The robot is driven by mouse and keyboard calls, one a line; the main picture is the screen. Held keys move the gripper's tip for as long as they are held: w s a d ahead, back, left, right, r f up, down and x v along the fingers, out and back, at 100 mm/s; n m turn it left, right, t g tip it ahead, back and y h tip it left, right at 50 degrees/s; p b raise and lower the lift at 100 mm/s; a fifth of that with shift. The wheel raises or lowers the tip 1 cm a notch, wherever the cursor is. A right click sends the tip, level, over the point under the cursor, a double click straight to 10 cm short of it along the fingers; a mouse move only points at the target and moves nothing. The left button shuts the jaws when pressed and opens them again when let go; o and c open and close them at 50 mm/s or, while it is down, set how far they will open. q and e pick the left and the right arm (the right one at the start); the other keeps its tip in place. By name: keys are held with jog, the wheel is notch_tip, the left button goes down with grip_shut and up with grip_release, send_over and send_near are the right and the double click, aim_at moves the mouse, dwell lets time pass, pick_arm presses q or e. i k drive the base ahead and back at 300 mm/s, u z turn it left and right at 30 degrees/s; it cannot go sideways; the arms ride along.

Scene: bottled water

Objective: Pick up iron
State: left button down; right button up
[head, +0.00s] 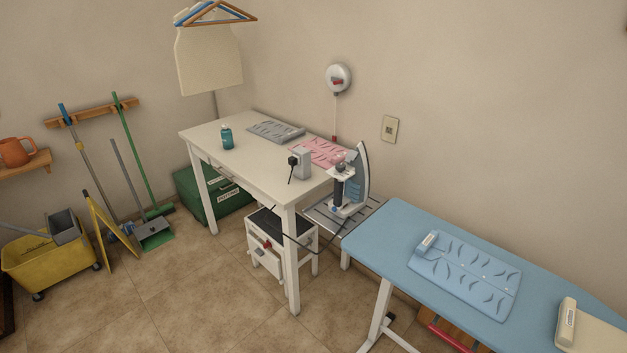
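The iron (347,186) stands upright on its heel, its pale soleplate facing right and a dark handle on its left side. It rests on a grey slatted stand (318,212) between the white table and the blue ironing board. A dark cord runs from it down to the left, below the table edge. Neither of my grippers shows in the head view.
The white table (232,154) holds a teal bottle (227,137), a grey mat (276,130), a pink mat (318,152) and a grey box (302,163). The blue ironing board (395,228) bears a light blue pad (465,274). Floor (215,300) is clear at front left.

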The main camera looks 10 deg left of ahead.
aim_at(351, 186)
jog(key=u, duration=0.45)
jog(key=i, duration=1.45)
jog(key=u, duration=0.65)
jog(key=k, duration=1.6)
jog(key=z, duration=1.6)
